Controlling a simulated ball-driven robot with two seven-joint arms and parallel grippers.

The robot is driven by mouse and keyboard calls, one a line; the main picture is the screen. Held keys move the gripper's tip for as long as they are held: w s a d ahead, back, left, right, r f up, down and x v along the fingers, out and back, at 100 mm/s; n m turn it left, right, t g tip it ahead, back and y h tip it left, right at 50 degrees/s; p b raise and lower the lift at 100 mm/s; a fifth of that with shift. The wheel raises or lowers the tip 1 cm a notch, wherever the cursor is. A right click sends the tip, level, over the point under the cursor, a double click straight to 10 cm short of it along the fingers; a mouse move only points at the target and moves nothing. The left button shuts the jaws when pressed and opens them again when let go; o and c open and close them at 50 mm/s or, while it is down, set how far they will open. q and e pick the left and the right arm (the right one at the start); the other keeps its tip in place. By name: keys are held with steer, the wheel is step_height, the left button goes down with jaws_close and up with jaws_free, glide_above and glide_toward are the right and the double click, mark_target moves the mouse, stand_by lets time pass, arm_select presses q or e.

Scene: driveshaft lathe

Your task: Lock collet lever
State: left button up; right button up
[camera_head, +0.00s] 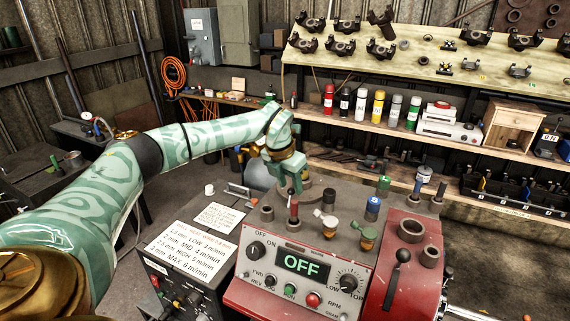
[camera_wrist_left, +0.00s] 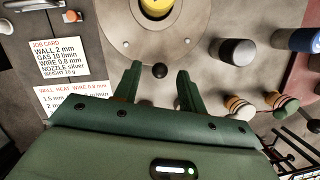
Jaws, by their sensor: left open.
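My left gripper (camera_head: 297,190) is over the back left of the grey machine top in the head view. In the left wrist view its two green fingers (camera_wrist_left: 157,85) are apart. A dark ball knob (camera_wrist_left: 160,71), possibly the collet lever's end, shows between the fingertips; contact cannot be told. Beyond it is a round grey plate with a yellow ring (camera_wrist_left: 157,6). In the head view the gripper hides most of that spot. Another black-knobbed lever (camera_head: 402,257) stands on the red panel at the right. My right gripper is not in view.
The control box (camera_head: 303,263) reads OFF. Several bottles and caps, including a blue-topped one (camera_head: 373,208), stand on the machine top to the gripper's right. Job cards (camera_head: 190,248) lie at left. A shelf with spray cans (camera_head: 361,104) is behind.

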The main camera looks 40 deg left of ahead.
arm_select(q)
steer(key=v, duration=1.5)
steer(key=shift+b, duration=0.4)
steer(key=shift+a, duration=0.1)
